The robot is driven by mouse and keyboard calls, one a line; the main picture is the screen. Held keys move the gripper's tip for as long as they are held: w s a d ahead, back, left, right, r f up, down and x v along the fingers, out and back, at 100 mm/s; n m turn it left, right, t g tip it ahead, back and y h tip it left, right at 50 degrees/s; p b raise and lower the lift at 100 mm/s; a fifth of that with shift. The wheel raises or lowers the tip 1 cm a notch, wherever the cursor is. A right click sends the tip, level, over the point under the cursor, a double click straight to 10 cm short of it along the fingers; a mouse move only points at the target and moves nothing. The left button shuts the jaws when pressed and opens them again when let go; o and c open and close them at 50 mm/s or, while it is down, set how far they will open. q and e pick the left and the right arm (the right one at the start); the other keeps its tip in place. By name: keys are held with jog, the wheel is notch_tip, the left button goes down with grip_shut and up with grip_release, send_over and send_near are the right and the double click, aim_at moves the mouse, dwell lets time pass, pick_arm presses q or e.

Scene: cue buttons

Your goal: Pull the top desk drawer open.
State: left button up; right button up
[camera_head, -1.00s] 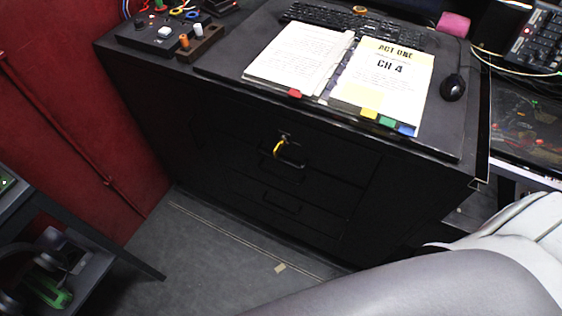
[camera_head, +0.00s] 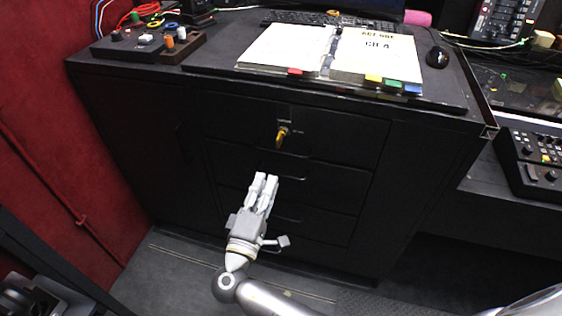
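The black desk (camera_head: 420,160) has a stack of drawers in its front. The top drawer (camera_head: 340,132) looks shut, its front flush with the desk. A lock with a hanging yellow key tag (camera_head: 281,137) is on its front. The dark handles are hard to make out against the black fronts. My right gripper (camera_head: 266,177) is in front of the lower drawers, below and slightly left of the key tag, pointing up. Its two pale fingers are close together with nothing visible between them, and it appears apart from the top drawer. My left gripper is not in view.
An open binder (camera_head: 375,56), a keyboard (camera_head: 300,18), a mouse (camera_head: 437,57) and a small control box (camera_head: 140,45) lie on the desktop. A red wall (camera_head: 50,150) stands at left. A control panel (camera_head: 530,160) sits at right. Floor in front is mostly clear.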

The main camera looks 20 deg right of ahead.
aim_at(278, 151)
jog(key=x, duration=1)
jog(key=shift+w+d, duration=0.25)
jog(key=shift+d, duration=0.05)
grip_shut()
